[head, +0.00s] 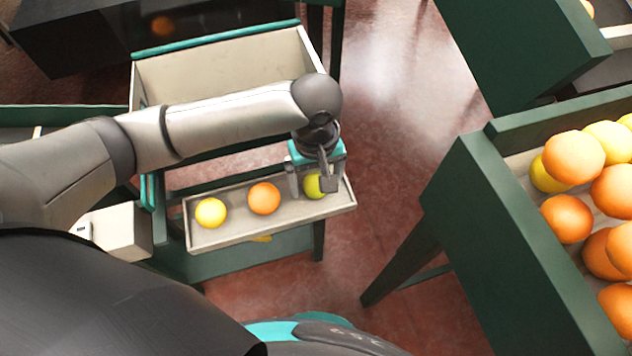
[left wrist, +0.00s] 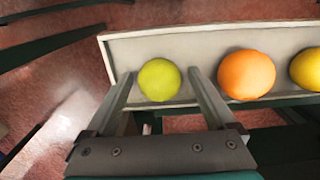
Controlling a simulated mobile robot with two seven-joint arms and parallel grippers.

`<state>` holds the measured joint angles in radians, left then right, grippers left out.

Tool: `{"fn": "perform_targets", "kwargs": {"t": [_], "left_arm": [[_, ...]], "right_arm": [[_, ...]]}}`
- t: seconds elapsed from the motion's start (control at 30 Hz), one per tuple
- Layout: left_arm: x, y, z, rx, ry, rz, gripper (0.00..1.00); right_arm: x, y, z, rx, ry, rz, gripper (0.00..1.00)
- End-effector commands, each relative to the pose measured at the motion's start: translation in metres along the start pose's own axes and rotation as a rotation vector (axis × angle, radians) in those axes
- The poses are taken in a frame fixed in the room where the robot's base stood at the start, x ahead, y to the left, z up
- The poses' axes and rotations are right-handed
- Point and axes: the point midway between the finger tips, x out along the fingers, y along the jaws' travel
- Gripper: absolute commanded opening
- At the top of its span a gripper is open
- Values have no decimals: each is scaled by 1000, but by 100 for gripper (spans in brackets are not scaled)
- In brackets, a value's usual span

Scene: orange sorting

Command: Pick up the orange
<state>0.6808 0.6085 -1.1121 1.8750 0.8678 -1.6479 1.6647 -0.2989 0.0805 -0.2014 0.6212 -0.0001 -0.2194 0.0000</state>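In the head view a light tray (head: 290,221) holds a yellow fruit (head: 210,212) at its left, an orange (head: 264,198) in the middle and a yellow-green fruit (head: 313,186) at its right. My left gripper (head: 318,188) is over the right end of the tray, partly hiding the yellow-green fruit. In the left wrist view my open left fingers (left wrist: 159,84) stand on either side of the yellow-green fruit (left wrist: 159,80), with gaps visible. The orange (left wrist: 246,75) lies just right of the right finger. My right gripper is not in view.
A green bin (head: 470,185) at the right holds several oranges and yellow fruits. An empty light box (head: 225,70) stands behind the tray. Another green stand (head: 530,45) is at the top right. Red floor lies open between the tray and the bin.

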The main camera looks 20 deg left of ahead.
Motion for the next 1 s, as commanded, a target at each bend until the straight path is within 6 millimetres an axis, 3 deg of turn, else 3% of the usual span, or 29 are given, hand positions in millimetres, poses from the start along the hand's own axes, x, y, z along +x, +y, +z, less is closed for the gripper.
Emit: {"fn": "perform_targets", "kwargs": {"t": [0.07, 0.7, 1.0], "left_arm": [[0, 0, 0, 0, 0, 0, 79], [0, 0, 0, 0, 0, 1, 7], [-5, 1, 0, 0, 1, 2, 7]], "right_arm": [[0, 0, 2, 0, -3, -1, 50], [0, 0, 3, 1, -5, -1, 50], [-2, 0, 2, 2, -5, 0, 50]]}}
